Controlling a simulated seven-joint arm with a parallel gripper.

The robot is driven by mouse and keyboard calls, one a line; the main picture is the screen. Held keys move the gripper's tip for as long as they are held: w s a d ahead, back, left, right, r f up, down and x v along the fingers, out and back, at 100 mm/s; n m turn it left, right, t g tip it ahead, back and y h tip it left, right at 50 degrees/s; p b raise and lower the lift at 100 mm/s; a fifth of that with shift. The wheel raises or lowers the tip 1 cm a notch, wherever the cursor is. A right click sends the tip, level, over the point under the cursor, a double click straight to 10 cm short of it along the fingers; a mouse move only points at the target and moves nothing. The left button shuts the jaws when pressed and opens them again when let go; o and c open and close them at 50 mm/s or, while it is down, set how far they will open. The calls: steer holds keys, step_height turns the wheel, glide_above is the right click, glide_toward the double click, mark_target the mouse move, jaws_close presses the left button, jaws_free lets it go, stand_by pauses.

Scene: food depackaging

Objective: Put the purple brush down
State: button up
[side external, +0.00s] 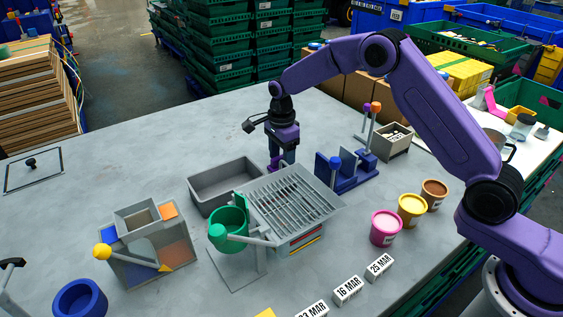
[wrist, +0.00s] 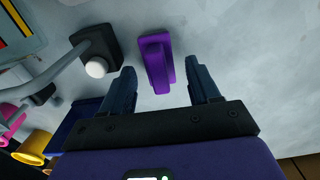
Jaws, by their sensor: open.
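The purple brush (wrist: 157,62) shows in the wrist view on the grey table, in the gap between my fingertips and reaching beyond them. Space shows between it and each finger. My gripper (wrist: 161,70) is open, with one dark blue finger on either side of the brush. In the side view my gripper (side external: 282,158) points down behind the slatted grey rack. A small purple part of the brush (side external: 274,164) shows beside the fingers there. The rack partly hides the fingertips, so the exact contact with the table cannot be told.
The slatted rack (side external: 290,198) and a grey tray (side external: 205,192) stand close in front of my gripper. A blue stand (side external: 345,176) is to the right. A black block with a white ball (wrist: 97,68) is near the left finger. The table behind is clear.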

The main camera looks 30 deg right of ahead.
mark_target(281, 158)
step_height(281, 158, up, 10)
stand_by(0.4)
stand_by(0.3)
steer(key=s+a+r+n, duration=0.1)
steer(key=s+r+n, duration=0.2)
steer(key=s+n, duration=0.6)
steer(key=s+a+r+n, duration=0.25)
steer(key=s+n, duration=0.35)
steer(key=s, duration=0.5)
steer(key=s+d+f+n, duration=0.1)
steer(key=s+d+n, duration=0.3)
steer(key=s, duration=0.3)
steer(key=s+d+f+n, duration=0.1)
steer(key=s+d+n, duration=0.2)
steer(key=s+n, duration=0.3)
steer(key=s+d+f+n, duration=0.1)
steer(key=s+d+n, duration=0.3)
steer(key=s, duration=0.5)
steer(key=shift+s+d+f+n, duration=0.3)
steer(key=shift+s+f+n, duration=0.1)
steer(key=shift+n, duration=0.4)
